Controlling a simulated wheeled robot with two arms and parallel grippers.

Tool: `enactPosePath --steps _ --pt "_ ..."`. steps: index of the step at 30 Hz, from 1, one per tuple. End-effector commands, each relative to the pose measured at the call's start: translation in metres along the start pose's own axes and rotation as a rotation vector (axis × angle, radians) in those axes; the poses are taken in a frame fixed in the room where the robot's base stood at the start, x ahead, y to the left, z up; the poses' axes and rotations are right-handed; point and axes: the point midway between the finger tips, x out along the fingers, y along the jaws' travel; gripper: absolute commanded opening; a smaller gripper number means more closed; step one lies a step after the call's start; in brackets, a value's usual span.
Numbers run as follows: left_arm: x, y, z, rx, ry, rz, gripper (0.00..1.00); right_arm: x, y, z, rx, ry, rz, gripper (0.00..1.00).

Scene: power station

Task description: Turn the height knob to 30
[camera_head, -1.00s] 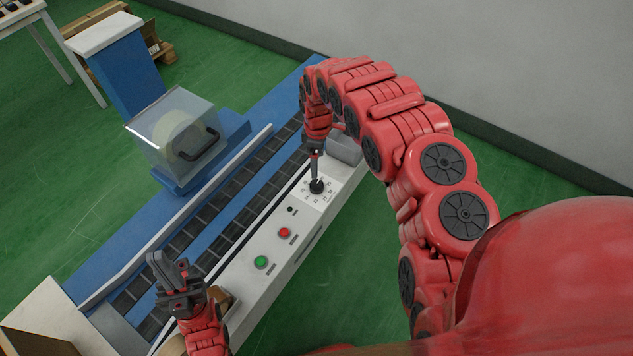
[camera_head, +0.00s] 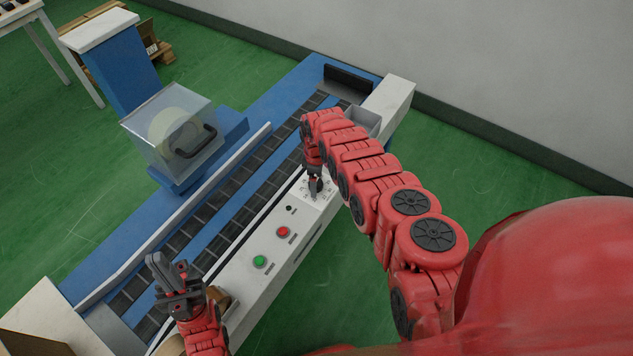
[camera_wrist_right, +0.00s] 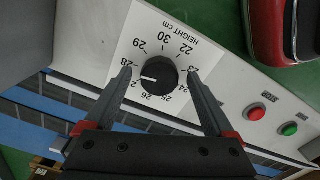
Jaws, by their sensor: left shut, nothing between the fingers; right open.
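The black round height knob (camera_wrist_right: 160,70) sits on a white dial plate marked HEIGHT CM (camera_wrist_right: 193,50) in the right wrist view. Its white pointer line faces left, between 28 and a partly hidden number beside 26; the 30 is at the upper side. My right gripper (camera_wrist_right: 159,76) is open, with one finger on each side of the knob and small gaps visible. In the head view my right gripper (camera_head: 315,186) is over the dial and hides most of the knob. My left gripper (camera_head: 164,271) is shut and empty over the conveyor's near end.
The white control panel (camera_head: 245,285) also carries a red button (camera_head: 283,231) and a green button (camera_head: 260,262). The roller conveyor (camera_head: 215,210) runs beside it, with a clear guard box (camera_head: 152,128) beyond. A grey box (camera_head: 365,121) is near the dial.

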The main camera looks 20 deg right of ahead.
Motion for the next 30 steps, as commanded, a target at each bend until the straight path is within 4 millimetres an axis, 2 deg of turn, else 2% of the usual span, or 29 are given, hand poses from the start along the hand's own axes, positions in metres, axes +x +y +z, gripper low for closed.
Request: enactPosePath --steps 8,22,23,30 --pt "-0.0002 0.0000 0.0001 0.000 0.000 0.000 0.00 0.0001 0.0003 0.0002 0.000 0.000 0.000 0.89" --pt "-0.0002 0.0000 0.0000 0.000 0.000 0.000 0.00 0.0002 0.0001 0.0004 0.001 -0.001 0.000 0.06" --pt "-0.0002 0.0000 0.0001 0.000 0.000 0.000 0.00 0.0002 0.0001 0.0004 0.001 -0.001 0.000 0.03" --pt "0.0002 0.0000 0.0000 0.000 0.000 0.000 0.00 0.0001 0.0001 0.0004 0.024 0.000 0.000 0.03"
